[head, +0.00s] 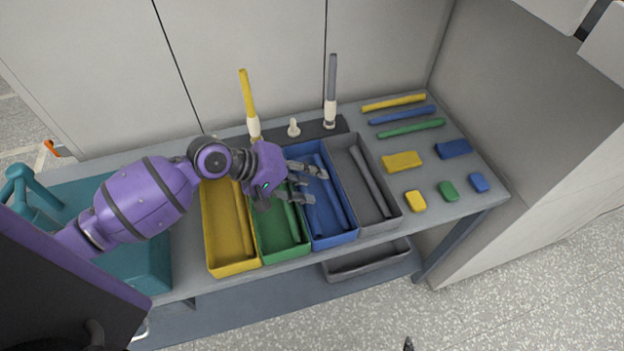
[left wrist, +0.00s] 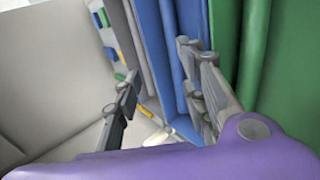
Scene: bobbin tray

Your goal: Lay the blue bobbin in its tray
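The blue tray (head: 346,236) stands on the bench between the green tray (head: 286,256) and the grey tray (head: 389,220). A long blue bobbin (head: 335,192) lies lengthwise in the blue tray; it also shows in the left wrist view (left wrist: 174,45). My left gripper (head: 318,186) is over the blue tray with its fingers spread apart. In the left wrist view nothing is held between the fingers. The hand hides part of the green and blue trays. A small dark tip (head: 408,344) at the bottom edge may be my right gripper; its state cannot be seen.
A yellow bobbin (head: 248,95) and a grey bobbin (head: 332,80) stand upright behind the trays, with a bare white peg (head: 294,127) between them. The yellow tray (head: 236,267) is at the left. Several coloured rods and blocks lie on the right of the bench (head: 455,204).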

